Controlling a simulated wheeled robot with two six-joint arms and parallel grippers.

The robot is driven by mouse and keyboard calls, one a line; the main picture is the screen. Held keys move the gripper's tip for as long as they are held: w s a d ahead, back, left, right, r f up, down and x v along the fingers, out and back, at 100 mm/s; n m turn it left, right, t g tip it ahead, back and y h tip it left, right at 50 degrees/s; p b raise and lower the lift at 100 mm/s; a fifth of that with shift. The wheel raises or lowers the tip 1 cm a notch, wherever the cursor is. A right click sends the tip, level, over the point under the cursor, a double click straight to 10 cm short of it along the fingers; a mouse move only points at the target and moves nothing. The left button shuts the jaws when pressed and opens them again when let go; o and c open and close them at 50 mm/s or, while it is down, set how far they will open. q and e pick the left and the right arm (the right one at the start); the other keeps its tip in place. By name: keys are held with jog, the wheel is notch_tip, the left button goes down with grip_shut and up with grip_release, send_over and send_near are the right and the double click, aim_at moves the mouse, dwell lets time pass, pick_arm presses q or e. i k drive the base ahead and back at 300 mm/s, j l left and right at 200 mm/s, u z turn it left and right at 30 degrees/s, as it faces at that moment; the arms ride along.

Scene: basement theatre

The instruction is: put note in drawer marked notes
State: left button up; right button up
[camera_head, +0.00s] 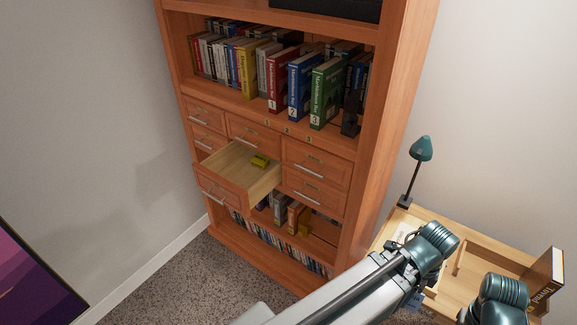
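An open drawer (226,188) sticks out from the lower middle of the wooden cabinet, with a small yellow object (259,161) inside at the back. I cannot read any drawer label from here. A pale sheet, possibly the note (404,231), lies on the small desk (472,243) at the right, partly behind my arm. One of my arms reaches from the bottom middle over the desk, and a teal joint of mine shows at the bottom right. Neither gripper's fingers show.
Closed drawers (316,162) surround the open one. Books (325,93) fill the shelf above, and more items stand on the shelf below. A desk lamp (420,150) and an upright book (546,280) stand on the desk. Carpet (190,275) is clear at the left.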

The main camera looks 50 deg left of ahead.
aim_at(239, 183)
jog(key=k+j+u, duration=0.1)
jog(key=j, duration=0.35)
jog(key=k+j+u, duration=0.15)
jog(key=j, duration=0.3)
jog(key=k+j+u, duration=0.1)
jog(key=j, duration=0.35)
jog(key=k+j+u, duration=0.1)
jog(key=j, duration=0.4)
